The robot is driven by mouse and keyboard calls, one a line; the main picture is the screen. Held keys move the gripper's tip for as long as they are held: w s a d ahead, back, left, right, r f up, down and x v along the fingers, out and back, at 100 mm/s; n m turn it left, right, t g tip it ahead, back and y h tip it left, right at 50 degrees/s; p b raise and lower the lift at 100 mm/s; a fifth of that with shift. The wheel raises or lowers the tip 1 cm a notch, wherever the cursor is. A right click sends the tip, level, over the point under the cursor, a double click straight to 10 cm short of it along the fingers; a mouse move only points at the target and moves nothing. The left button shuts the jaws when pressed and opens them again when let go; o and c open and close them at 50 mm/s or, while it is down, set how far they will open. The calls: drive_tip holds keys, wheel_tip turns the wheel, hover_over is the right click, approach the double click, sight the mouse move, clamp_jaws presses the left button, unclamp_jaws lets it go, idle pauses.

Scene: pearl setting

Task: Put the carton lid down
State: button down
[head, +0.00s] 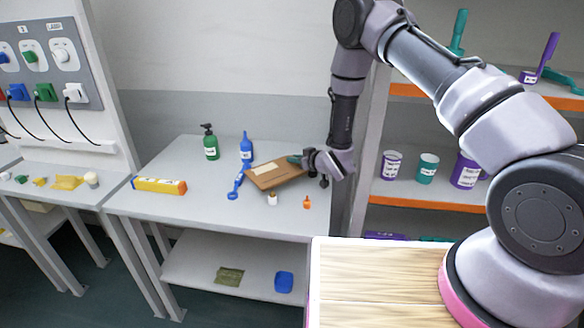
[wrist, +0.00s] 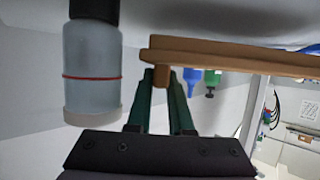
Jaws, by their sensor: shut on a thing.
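The carton lid (head: 281,179) is a flat brown board with a pale label, above the back right of the grey table (head: 215,217). My gripper (head: 296,160) is at its right far side, with green fingers. In the wrist view my gripper (wrist: 161,85) is shut on a small brown knob of the lid (wrist: 230,57), which shows edge-on. The head view does not clearly show a gap between lid and table. I see no open carton here.
A small white pot (head: 271,200) and an orange bottle (head: 307,203) stand near the lid's front edge. A blue bottle (head: 246,148), a blue tool (head: 236,187) and a green pump bottle (head: 210,145) are to its left. A yellow box (head: 158,186) lies farther left; the table's front middle is clear.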

sight(295, 166)
drive_tip(key=shift+f, duration=1.6)
drive_tip(key=c, duration=0.8)
unclamp_jaws()
drive_tip(key=shift+f, duration=0.15)
drive_tip(key=shift+r, duration=0.2)
